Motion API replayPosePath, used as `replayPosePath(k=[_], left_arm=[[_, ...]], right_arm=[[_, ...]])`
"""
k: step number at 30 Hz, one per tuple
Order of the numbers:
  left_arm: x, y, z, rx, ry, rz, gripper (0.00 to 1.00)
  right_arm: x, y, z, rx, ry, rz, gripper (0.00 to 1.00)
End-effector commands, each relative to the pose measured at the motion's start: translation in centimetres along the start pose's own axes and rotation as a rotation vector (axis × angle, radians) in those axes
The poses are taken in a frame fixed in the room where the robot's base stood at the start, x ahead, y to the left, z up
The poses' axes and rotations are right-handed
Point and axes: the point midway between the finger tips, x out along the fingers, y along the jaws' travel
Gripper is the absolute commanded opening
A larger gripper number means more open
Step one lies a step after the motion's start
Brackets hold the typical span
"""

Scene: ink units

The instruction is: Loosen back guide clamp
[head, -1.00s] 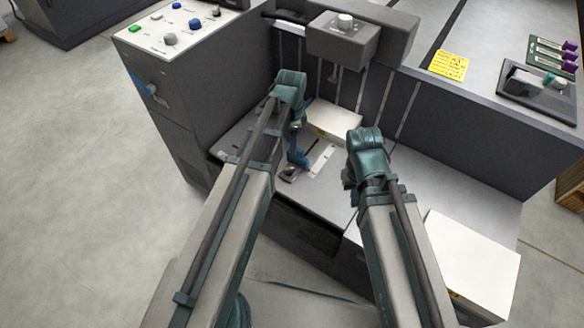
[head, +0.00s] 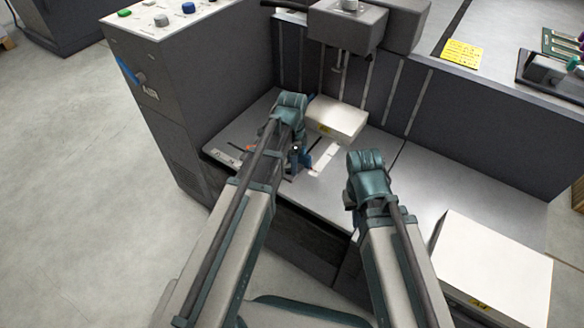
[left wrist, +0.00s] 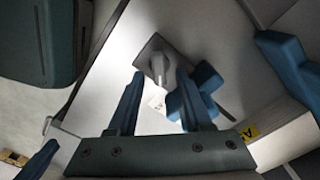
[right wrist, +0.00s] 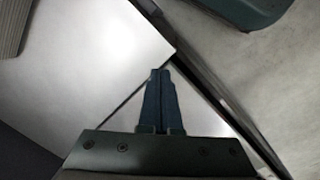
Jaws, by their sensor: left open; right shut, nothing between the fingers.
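In the left wrist view a grey clamp knob (left wrist: 158,66) on a dark square base stands on the light table surface. My left gripper (left wrist: 155,80) is open, with its two blue fingers pointing at the knob, one on each side in the picture. I cannot tell whether they touch it. A blue cross-shaped piece (left wrist: 208,78) lies beside the right finger, partly behind it. In the head view the left wrist hides most of the clamp area; some blue (head: 301,158) shows below it. My right gripper (right wrist: 158,74) is shut and empty above the table.
A white paper stack (head: 336,118) sits behind the left gripper, close to it. A larger white stack (head: 492,270) lies at the right. The control cabinet (head: 155,60) stands at the left, and a grey head unit (head: 347,25) overhangs the back. The table between the stacks is clear.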

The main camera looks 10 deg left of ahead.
Motion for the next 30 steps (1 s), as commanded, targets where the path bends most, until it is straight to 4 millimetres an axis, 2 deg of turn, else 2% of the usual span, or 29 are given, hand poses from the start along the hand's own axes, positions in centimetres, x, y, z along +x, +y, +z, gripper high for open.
replayPosePath(k=[8, 16, 30], left_arm=[[0.05, 0.0, 0.01, 0.0, 0.0, 0.0, 0.48], [0.05, 0.0, 0.01, 0.0, 0.0, 0.0, 0.0], [0.06, -0.04, 0.0, -0.037, 0.0, 0.0, 0.0]], right_arm=[[0.05, 0.01, 0.0, 0.0, 0.0, 0.001, 0.0], [0.05, 0.01, 0.0, 0.0, 0.0, 0.001, 0.0], [0.06, 0.01, 0.0, 0.0, 0.0, 0.001, 0.0]])
